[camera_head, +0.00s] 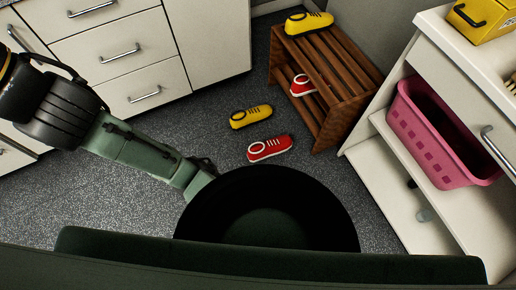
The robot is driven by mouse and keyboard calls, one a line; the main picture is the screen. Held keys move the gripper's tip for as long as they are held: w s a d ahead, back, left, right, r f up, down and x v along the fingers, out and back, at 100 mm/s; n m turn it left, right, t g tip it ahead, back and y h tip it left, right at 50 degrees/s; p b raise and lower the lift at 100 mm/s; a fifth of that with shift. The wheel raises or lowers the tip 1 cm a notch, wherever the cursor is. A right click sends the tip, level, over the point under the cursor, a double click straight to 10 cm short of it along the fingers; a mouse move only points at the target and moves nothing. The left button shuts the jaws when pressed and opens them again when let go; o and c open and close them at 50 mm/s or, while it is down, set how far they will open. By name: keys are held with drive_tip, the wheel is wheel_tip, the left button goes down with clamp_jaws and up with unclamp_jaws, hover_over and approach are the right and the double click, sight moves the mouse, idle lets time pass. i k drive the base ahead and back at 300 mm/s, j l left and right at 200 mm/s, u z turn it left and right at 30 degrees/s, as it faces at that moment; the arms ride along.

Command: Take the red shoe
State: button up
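A red shoe (269,148) with white laces and a white sole lies on the grey speckled floor, a little left of the wooden rack. A second red shoe (301,86) sits inside the rack on its lower level, partly hidden by the top slats. My arm reaches out to the left edge of the picture, away from both shoes. My gripper cannot be made out in this view, so its state does not show.
A yellow shoe (250,116) lies just behind the floor red shoe; another yellow shoe (308,23) is on top of the wooden rack (340,75). White drawers (125,60) stand left. A white shelf unit with a pink basket (432,140) stands right.

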sight(276, 146)
drive_tip(key=i+l, duration=0.15)
drive_tip(key=l, duration=0.25)
drive_tip(key=i+l, duration=0.2)
drive_tip(key=l, duration=0.2)
drive_tip(key=i+l+u, duration=0.15)
drive_tip(key=l, duration=0.15)
drive_tip(key=l+u, duration=0.2)
drive_tip(key=i+l+u, duration=0.15)
drive_tip(key=l, duration=0.3)
drive_tip(key=i+j+u, duration=0.15)
drive_tip(key=u, duration=0.9)
drive_tip(key=i, duration=0.3)
